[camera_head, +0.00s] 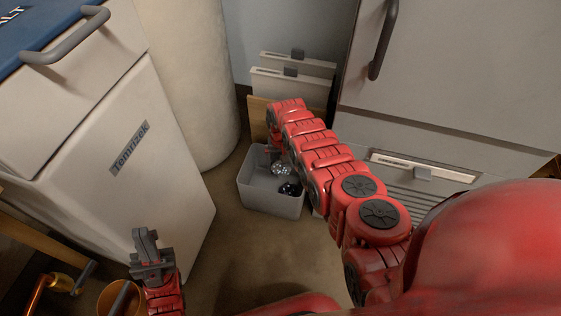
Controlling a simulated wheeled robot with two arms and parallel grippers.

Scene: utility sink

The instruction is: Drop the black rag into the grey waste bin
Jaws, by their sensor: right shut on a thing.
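The grey waste bin (272,203) stands on the floor near the middle, open at the top. My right arm reaches from the lower right to the bin's far side. My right gripper (273,148) is mostly hidden at the arm's end, at the bin's back edge. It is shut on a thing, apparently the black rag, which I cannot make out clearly. A clear, shiny round item (281,168) and a dark item (290,188) show inside the bin. My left gripper (147,241) points up at the lower left, with no visible object in it; its jaw gap is unclear.
A white cabinet (120,185) stands at the left, with a pale round column (188,80) behind it. A grey cabinet (450,70) fills the right. Pale panels (290,88) stand behind the bin. An orange-rimmed container (106,298) is near my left gripper. Floor before the bin is clear.

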